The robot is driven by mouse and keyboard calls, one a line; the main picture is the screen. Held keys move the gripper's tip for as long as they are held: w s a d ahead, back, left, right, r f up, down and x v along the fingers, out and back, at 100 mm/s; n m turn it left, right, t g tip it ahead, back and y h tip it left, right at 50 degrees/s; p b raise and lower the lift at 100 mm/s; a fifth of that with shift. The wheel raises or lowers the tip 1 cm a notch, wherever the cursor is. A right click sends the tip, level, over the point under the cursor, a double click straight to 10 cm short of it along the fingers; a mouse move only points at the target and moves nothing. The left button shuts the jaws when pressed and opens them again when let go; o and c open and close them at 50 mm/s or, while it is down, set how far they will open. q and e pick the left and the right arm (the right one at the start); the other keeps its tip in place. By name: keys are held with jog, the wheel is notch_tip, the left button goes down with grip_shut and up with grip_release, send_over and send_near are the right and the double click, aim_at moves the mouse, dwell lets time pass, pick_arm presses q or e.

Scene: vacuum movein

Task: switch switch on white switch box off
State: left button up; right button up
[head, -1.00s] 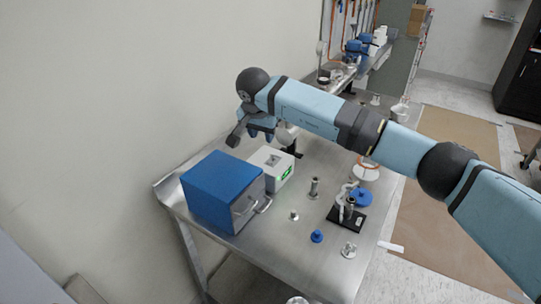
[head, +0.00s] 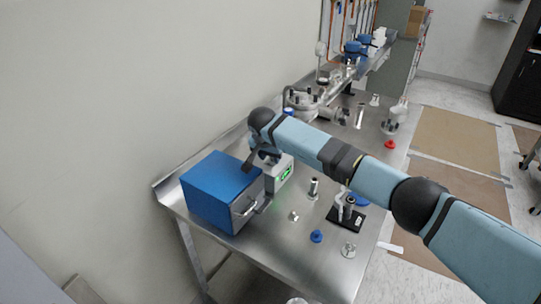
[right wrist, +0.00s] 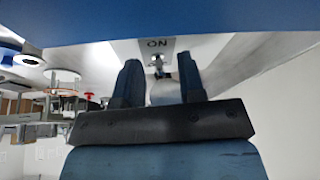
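The white switch box (head: 278,183) with a green lit sign stands on the metal table, directly right of the blue box. My right gripper (head: 262,157) is over its top and hides the switch in the head view. In the right wrist view the white top of the box carries an upside-down "ON" label (right wrist: 158,43). The small metal switch (right wrist: 158,62) shows between and beyond the two fingertips of my right gripper (right wrist: 160,72). The fingers are apart with a gap around the switch. I cannot tell whether they touch it. My left gripper is not in view.
The blue box (head: 220,190) with a handle stands close beside the switch box. It also fills the top of the right wrist view (right wrist: 160,18). Metal fittings (head: 314,188), a black-based stand (head: 346,216) and a blue knob (head: 316,236) stand to the right. The wall runs behind.

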grip_shut()
